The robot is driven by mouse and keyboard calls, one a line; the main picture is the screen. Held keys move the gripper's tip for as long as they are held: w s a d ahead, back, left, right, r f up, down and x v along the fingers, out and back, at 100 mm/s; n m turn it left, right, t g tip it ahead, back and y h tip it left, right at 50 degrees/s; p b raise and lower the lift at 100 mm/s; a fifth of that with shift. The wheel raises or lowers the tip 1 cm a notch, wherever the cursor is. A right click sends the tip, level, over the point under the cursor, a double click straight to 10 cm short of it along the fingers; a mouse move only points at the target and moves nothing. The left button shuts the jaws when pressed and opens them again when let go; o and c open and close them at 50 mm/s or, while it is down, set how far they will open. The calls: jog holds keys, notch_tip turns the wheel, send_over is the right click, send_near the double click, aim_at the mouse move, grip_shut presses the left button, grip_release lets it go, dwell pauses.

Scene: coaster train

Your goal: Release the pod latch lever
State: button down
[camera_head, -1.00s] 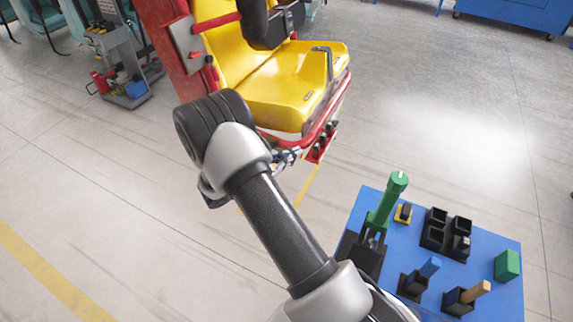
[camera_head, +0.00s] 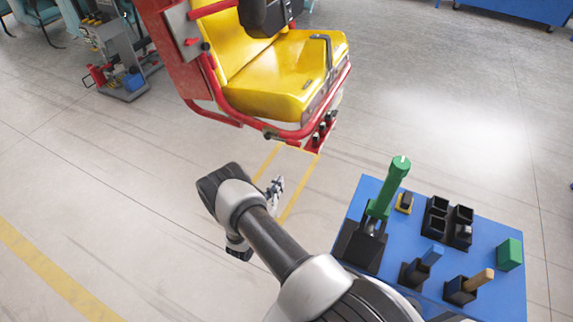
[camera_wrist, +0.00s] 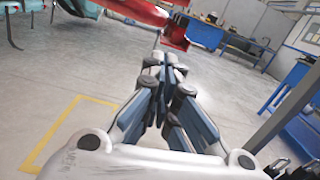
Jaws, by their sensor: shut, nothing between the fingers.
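The pod is a yellow seat (camera_head: 285,70) in a red frame, in the upper middle of the head view. A small red lever (camera_head: 192,42) sits on a grey plate on its red back post; I cannot tell for certain that it is the latch lever. My gripper (camera_head: 279,182) is below and in front of the seat, apart from it, over the yellow floor marking. In the wrist view my gripper (camera_wrist: 165,60) is shut with nothing in it. Part of the red frame (camera_wrist: 140,12) shows beyond the fingertips there.
A blue table (camera_head: 480,232) at the lower right bears a large green lever (camera_head: 390,188), black holders and a green block (camera_head: 509,254). A tool trolley (camera_head: 120,60) stands at the upper left. The floor left of my arm is clear.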

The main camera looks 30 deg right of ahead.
jog(key=w+d+r+b, duration=0.3)
jog(key=w+d+r, duration=0.1)
jog(key=d, duration=0.5)
jog(key=shift+w+r, duration=0.2)
jog(key=shift+w, duration=0.65)
jog(key=shift+r, duration=0.1)
jog(key=shift+r+n, duration=0.25)
jog(key=shift+n, duration=0.15)
jog(key=shift+s+r+p, duration=0.1)
jog(key=shift+r+p, duration=0.15)
jog(key=shift+p, duration=0.05)
jog(key=w+a+r+n+p, duration=0.1)
jog(key=w+r+n+p, duration=0.1)
jog(key=r+n, duration=0.3)
jog(key=w+a+r+n+p, duration=0.1)
jog(key=w+r+n+p, duration=0.1)
jog(key=r+n, duration=0.4)
jog(key=shift+a+y+p, duration=0.25)
jog(key=shift+y+p, duration=0.05)
jog(key=shift+y, duration=0.1)
